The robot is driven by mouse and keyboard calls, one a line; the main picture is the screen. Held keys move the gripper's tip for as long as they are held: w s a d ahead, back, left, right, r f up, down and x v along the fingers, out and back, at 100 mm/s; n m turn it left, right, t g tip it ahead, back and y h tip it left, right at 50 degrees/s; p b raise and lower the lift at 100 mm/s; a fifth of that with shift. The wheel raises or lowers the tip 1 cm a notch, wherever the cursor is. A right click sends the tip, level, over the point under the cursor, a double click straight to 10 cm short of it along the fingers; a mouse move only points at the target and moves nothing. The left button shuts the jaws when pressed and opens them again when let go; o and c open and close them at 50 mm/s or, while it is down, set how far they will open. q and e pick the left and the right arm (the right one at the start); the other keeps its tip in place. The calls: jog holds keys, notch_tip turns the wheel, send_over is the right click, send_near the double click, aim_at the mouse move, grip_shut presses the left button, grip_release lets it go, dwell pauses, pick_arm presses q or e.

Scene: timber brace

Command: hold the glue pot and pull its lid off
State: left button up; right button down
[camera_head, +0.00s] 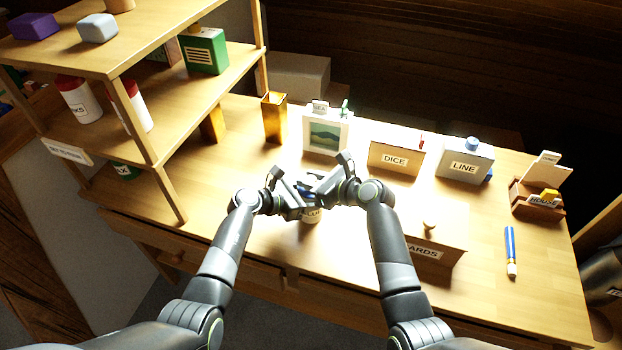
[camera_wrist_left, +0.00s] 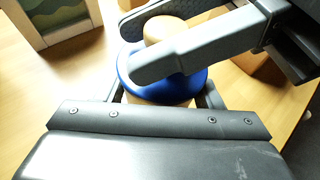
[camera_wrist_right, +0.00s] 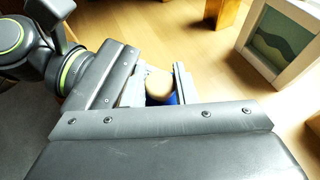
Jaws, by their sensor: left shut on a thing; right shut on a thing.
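The glue pot (camera_head: 311,216) stands on the table near its front edge, mostly hidden by my grippers; part of its label shows. Its blue lid (camera_wrist_left: 182,88) with a round wooden knob (camera_wrist_left: 166,30) sits on top in the left wrist view. I cannot tell whether there is a gap under the lid. My left gripper (camera_head: 297,203) is shut on the pot's body, below the lid. My right gripper (camera_head: 326,188) is shut on the lid at its knob, above the left one. The knob also shows between the right fingers in the right wrist view (camera_wrist_right: 158,82).
A framed picture (camera_head: 325,134) and an amber holder (camera_head: 274,118) stand behind the grippers. DICE (camera_head: 395,159), LINE (camera_head: 464,164) and another labelled box (camera_head: 436,250) stand to the right. A blue brush (camera_head: 510,250) lies far right. A wooden shelf (camera_head: 160,170) stands left.

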aim_at(311, 178)
jog(key=shift+r, duration=0.2)
jog(key=shift+r, duration=0.9)
jog(key=shift+r, duration=2)
pick_arm(q)
jog(key=o, duration=1.5)
jog(key=shift+c, duration=0.2)
jog(key=shift+a, duration=0.1)
